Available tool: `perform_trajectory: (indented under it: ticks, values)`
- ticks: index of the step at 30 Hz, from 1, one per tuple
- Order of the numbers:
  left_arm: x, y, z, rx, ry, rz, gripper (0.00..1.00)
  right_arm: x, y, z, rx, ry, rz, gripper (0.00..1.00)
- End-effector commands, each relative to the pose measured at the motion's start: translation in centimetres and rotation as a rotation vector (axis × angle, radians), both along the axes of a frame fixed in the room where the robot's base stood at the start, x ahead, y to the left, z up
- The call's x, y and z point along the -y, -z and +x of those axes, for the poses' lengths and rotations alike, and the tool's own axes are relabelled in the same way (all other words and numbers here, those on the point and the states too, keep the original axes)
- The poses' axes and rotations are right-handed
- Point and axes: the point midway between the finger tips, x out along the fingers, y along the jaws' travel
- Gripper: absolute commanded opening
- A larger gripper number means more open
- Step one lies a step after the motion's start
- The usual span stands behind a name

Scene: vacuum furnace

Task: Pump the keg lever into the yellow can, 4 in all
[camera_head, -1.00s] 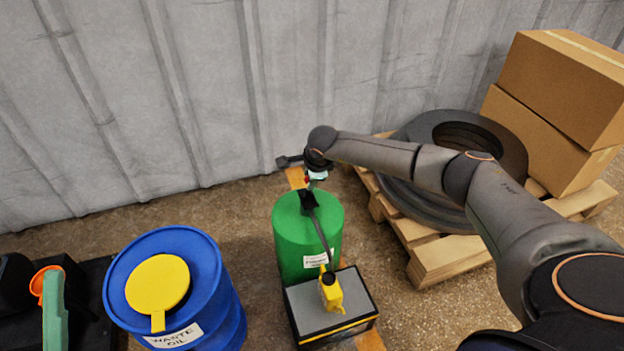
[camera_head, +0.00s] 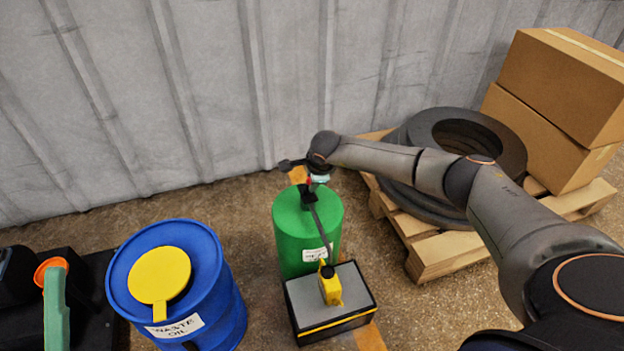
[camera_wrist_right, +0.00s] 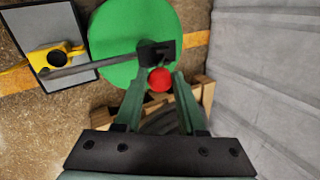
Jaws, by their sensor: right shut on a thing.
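The green keg (camera_head: 292,243) stands upright by the wall, with a black pump head (camera_head: 307,196) on top and a long dark spout reaching toward the front. The yellow can (camera_head: 331,290) stands on a grey-topped black box (camera_head: 305,305) before the keg, under the spout's end; it also shows in the wrist view (camera_wrist_right: 58,58). My right gripper (camera_head: 314,181) is at the pump head, at the keg's far side. In the wrist view its green fingers (camera_wrist_right: 157,86) are closed around the lever's red knob (camera_wrist_right: 160,79).
A blue waste oil drum (camera_head: 229,295) with a yellow lid stands left of the keg. A pallet (camera_head: 440,258) with black tires (camera_head: 509,150) and cardboard boxes (camera_head: 560,85) is at right. The corrugated wall (camera_head: 230,90) is close behind the keg.

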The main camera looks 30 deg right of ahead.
Motion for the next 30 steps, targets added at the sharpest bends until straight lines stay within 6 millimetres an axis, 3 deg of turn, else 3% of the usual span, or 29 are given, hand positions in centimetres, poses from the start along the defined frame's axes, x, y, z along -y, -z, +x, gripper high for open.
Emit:
perform_trajectory:
  ticks: [1,2,3,10,20,30]
  values:
    - [0.0,0.0,0.0,0.000,0.000,0.000,0.69,-0.6,1.4,-1.3,-0.044,-0.005,0.005,0.00]
    - [0.0,0.0,0.0,0.000,0.000,0.000,0.69,-0.6,1.4,-1.2,-0.044,-0.005,0.005,0.00]
    - [0.0,0.0,0.0,0.000,0.000,0.000,0.69,-0.6,1.4,-1.3,-0.044,-0.005,0.005,0.43]
    - [0.0,0.0,0.0,0.000,-0.001,0.001,0.69,-0.5,1.4,-1.2,-0.043,-0.002,0.005,0.68]
    - [0.0,-0.2,0.0,0.000,-0.001,0.001,0.69,-0.3,0.9,-1.3,-0.039,-0.001,0.003,0.69]
    - [-0.1,-3.3,-0.2,0.017,-0.004,0.009,0.69,-1.0,-4.6,-3.5,-0.034,-0.004,0.003,0.69]
